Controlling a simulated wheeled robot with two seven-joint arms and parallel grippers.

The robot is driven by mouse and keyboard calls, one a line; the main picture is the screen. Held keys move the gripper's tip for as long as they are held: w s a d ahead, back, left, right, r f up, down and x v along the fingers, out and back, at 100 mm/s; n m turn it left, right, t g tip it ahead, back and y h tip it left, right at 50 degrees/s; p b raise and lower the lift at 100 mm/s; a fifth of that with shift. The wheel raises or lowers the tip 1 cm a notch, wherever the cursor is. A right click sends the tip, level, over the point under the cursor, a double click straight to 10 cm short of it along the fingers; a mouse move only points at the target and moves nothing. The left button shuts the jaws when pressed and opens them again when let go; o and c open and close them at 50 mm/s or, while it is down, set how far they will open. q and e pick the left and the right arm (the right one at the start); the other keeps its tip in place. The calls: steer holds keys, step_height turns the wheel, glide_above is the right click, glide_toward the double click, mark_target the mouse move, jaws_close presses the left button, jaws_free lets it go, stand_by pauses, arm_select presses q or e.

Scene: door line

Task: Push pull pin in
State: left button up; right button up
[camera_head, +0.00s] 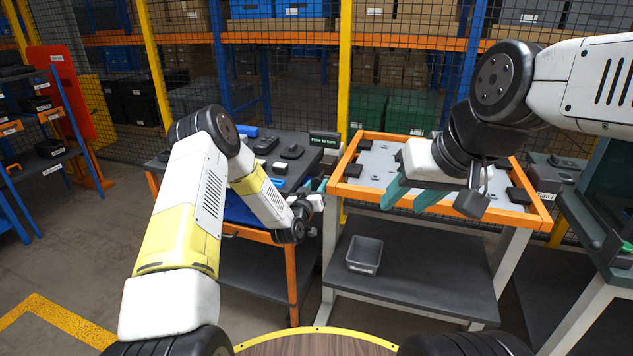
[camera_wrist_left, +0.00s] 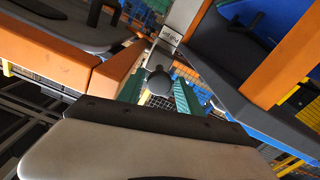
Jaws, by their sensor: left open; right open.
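A dark round knob (camera_wrist_left: 158,82), which looks like the pull pin, shows in the left wrist view between the two teal fingers of my left gripper (camera_wrist_left: 157,95). The fingers are apart, and I cannot tell whether either touches the knob. A small white label (camera_wrist_left: 171,36) is just beyond it. In the head view my left gripper (camera_head: 317,187) is at the gap between the dark-topped cart and the orange-framed table, and the pin is hidden there. My right gripper (camera_head: 416,196) is open and empty over the front edge of the orange-framed table.
The orange-framed table (camera_head: 520,216) has a pale top with dark blocks. The dark-topped cart (camera_head: 297,137) holds several dark parts. A small display (camera_head: 324,140) stands at its back right. A grey bin (camera_head: 364,255) sits on the lower shelf.

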arm_select(q)
jaws_close()
stand_by(1.4)
